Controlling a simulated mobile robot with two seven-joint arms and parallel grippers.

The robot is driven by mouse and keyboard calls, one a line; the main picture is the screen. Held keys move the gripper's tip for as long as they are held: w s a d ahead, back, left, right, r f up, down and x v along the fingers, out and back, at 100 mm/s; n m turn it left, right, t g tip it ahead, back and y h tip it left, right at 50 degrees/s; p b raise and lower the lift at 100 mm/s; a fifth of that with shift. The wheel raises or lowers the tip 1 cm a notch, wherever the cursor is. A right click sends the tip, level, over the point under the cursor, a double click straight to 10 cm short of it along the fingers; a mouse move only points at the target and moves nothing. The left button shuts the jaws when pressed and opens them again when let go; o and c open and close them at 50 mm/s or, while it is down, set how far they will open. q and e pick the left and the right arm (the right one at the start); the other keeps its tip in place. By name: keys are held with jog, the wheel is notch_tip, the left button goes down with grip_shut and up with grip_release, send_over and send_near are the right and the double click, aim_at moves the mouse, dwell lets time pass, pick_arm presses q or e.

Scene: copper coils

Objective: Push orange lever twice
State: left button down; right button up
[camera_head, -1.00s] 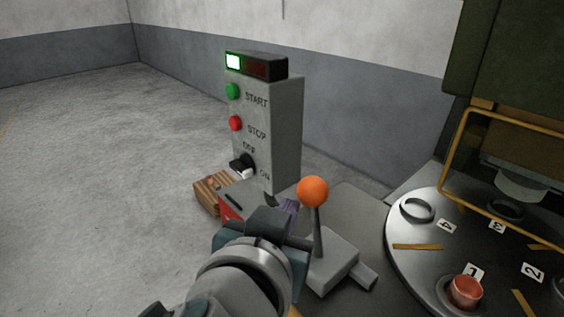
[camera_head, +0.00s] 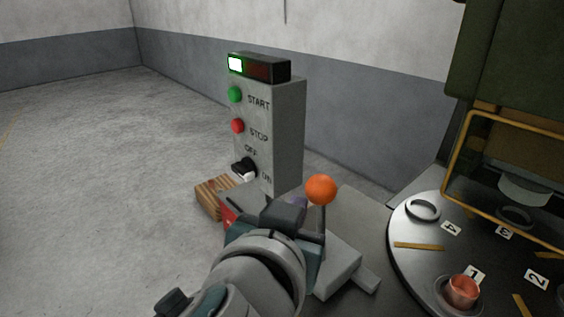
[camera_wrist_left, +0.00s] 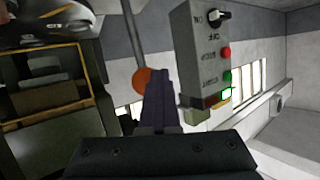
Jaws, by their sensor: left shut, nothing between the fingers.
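The orange ball knob (camera_head: 320,189) tops a thin dark lever shaft on a grey base (camera_head: 338,268), right of centre in the head view. My left gripper (camera_head: 298,203) is shut and empty, just left of the knob and shaft, and its wrist hides part of the base. In the left wrist view, the knob (camera_wrist_left: 142,81) is right beside the purple fingers (camera_wrist_left: 158,98), which overlap its edge. I cannot tell if they touch the knob. My right gripper is not in view.
A grey control box (camera_head: 285,135) with green START and red STOP buttons, a switch and a lit green lamp stands behind. A round metal turntable (camera_head: 410,250) with a copper cup (camera_head: 462,291) is at right, near a yellow guard frame (camera_head: 459,140). A striped wooden block (camera_head: 211,198) lies left.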

aim_at(324, 188)
pick_arm(q)
jog(key=shift+w+d+r+b, duration=0.2)
jog(key=shift+w+d+b, duration=0.3)
jog(key=shift+d, duration=0.2)
jog(key=shift+w+d+r+b, duration=0.25)
jog(key=shift+w+d+b, duration=0.2)
jog(key=shift+d, duration=0.3)
jog(key=shift+w+d+r+b, duration=0.2)
jog(key=shift+w+d+b, duration=0.3)
jog(key=shift+d, duration=0.2)
dwell(2.3)
dwell(0.5)
jog(key=shift+s+a+f+p, duration=0.15)
jog(key=shift+s+a+p, duration=0.2)
jog(key=shift+a+p, duration=0.15)
jog(key=shift+s+a+f+p, duration=0.15)
jog(key=shift+s+a+p, duration=0.2)
jog(key=shift+a, duration=0.2)
jog(key=s+a+p, duration=0.1)
jog(key=a, duration=0.1)
jog(key=s+a+f+p, duration=0.1)
jog(key=s+a, duration=0.1)
